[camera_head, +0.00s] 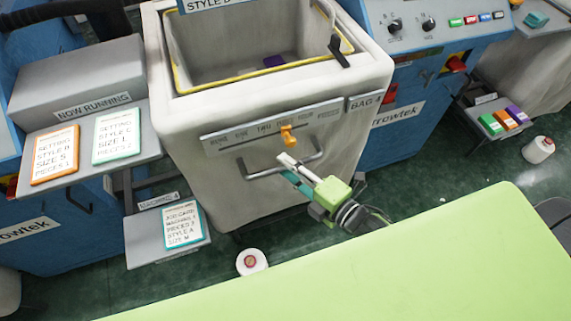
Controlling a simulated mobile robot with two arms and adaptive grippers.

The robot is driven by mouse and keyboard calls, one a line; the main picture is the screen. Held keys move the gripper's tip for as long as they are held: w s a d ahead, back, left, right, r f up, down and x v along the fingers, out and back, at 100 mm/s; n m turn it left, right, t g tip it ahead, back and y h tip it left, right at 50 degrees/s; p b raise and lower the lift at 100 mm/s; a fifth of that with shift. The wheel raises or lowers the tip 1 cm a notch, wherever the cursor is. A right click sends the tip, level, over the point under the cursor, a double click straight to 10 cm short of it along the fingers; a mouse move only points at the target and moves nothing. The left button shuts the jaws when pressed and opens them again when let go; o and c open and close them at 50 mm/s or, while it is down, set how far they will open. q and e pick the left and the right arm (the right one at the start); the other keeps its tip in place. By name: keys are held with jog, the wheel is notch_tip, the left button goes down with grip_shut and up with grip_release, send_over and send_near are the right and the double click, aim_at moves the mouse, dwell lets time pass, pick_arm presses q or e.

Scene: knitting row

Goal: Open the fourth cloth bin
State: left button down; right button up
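The cloth bin (225,122) is a pale grey, open-topped box with a yellow inner edge. A tag on its front right corner seems to read "BAG 4" (366,101). A purple piece (274,61) lies inside. The front has a grey bar handle (263,173) and, above it, a word scale with an orange pointer (288,135) toward its right part. My green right gripper (285,166) is at the handle, its fingertips apart, one above and one below the bar. Whether they touch the bar is unclear. My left gripper is out of view.
Blue machines flank the bin. A grey ledge with an orange-framed card (55,154) and a teal-framed card (117,134) stands left. White yarn cones lie on the floor at front (251,262) and right (538,150). A green surface (400,262) fills the foreground.

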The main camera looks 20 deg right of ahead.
jog(key=shift+w+a+f, duration=0.15)
jog(key=shift+w+a, duration=0.1)
jog(key=shift+w, duration=0.3)
grip_shut()
